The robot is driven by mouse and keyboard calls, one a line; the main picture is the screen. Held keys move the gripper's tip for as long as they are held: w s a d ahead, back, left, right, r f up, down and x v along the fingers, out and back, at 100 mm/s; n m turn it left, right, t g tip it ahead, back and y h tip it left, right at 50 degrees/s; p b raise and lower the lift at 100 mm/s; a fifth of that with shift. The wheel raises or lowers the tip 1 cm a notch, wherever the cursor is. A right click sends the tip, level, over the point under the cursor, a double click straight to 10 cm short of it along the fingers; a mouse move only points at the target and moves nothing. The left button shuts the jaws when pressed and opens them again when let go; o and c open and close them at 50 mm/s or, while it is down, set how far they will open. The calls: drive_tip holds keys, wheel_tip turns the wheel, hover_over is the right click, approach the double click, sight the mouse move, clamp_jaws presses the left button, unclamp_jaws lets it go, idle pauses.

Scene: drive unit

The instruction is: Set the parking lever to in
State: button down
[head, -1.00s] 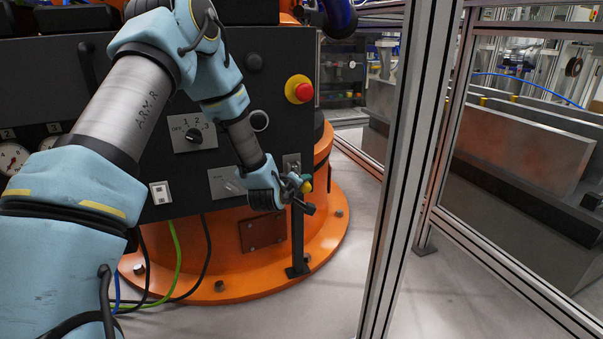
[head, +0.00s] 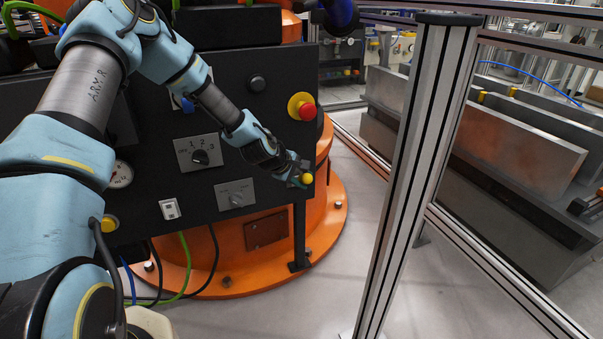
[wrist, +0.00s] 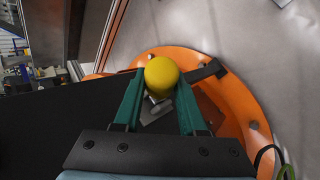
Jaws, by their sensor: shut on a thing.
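The parking lever shows as a yellow ball knob (head: 307,178) at the right edge of the black control panel (head: 165,230). In the wrist view the yellow knob (wrist: 161,76) sits between the two green fingers, with a short metal rod beneath it. My gripper (head: 299,176) is shut on the lever at its knob; its fingers (wrist: 157,88) lie on either side. The gripper hides the lever's base and any marking there, so I cannot read its position.
A red emergency button (head: 303,107) sits above my gripper. A rotary selector (head: 200,156) and a labelled switch plate (head: 236,194) are to its left. A black post (head: 300,235) stands below, by the orange round base (head: 325,230). A metal fence post (head: 415,170) rises to the right.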

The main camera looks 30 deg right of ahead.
drive_tip(key=shift+w+r, duration=0.15)
idle(0.4)
drive_tip(key=shift+c, duration=2.3)
unclamp_jaws()
drive_tip(key=v, duration=1)
drive_tip(key=shift+a+r+p, duration=0.25)
drive_tip(key=shift+r+p, duration=0.05)
